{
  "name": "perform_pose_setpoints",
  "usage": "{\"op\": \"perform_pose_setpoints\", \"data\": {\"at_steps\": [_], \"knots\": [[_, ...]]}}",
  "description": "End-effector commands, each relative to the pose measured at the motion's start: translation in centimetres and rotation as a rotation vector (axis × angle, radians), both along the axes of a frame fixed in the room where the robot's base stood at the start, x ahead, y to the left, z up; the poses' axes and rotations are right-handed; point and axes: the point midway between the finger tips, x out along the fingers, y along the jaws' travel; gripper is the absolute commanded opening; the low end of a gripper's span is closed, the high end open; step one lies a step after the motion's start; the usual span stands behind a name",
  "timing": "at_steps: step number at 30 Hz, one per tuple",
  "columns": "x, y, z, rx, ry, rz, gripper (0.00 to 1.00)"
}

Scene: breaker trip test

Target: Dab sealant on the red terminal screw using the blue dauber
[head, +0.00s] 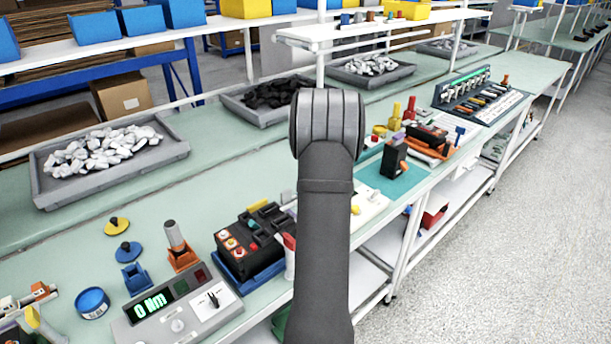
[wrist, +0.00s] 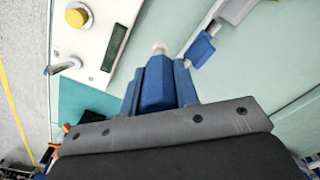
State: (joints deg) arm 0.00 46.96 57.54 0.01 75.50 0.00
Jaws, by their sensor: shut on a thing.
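My gripper (wrist: 159,92) shows in the wrist view, shut on the blue dauber (wrist: 157,72). The dauber's pale tip (wrist: 160,47) points away from the gripper, over the pale green bench. In the head view my dark arm hides the gripper and the dauber. A black breaker block (head: 262,236) sits in a blue holder on the bench, left of my arm. Its front face carries several small coloured screws, with a red terminal screw (head: 231,243) among them. I cannot make out any sealant on it.
A meter box (head: 178,318) with a green display stands at the front left. A blue tin (head: 92,302), an empty blue stand (head: 137,280) and an orange stand (head: 184,258) are nearby. The wrist view shows a white panel (wrist: 88,45) with a yellow knob and another blue item (wrist: 199,50).

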Motion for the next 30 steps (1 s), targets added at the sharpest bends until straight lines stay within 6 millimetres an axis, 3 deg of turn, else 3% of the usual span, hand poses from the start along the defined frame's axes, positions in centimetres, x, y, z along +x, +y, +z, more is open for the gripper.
{"op": "perform_pose_setpoints", "data": {"at_steps": [9,14,20,30], "knots": [[0.0,0.1,0.1,0.0,0.0,0.0,0.06],[0.0,2.1,0.9,0.007,0.005,-0.011,0.06],[-0.7,8.0,2.9,0.026,0.025,-0.039,0.06],[-5.4,20.7,3.3,0.072,0.069,-0.024,0.06]]}}
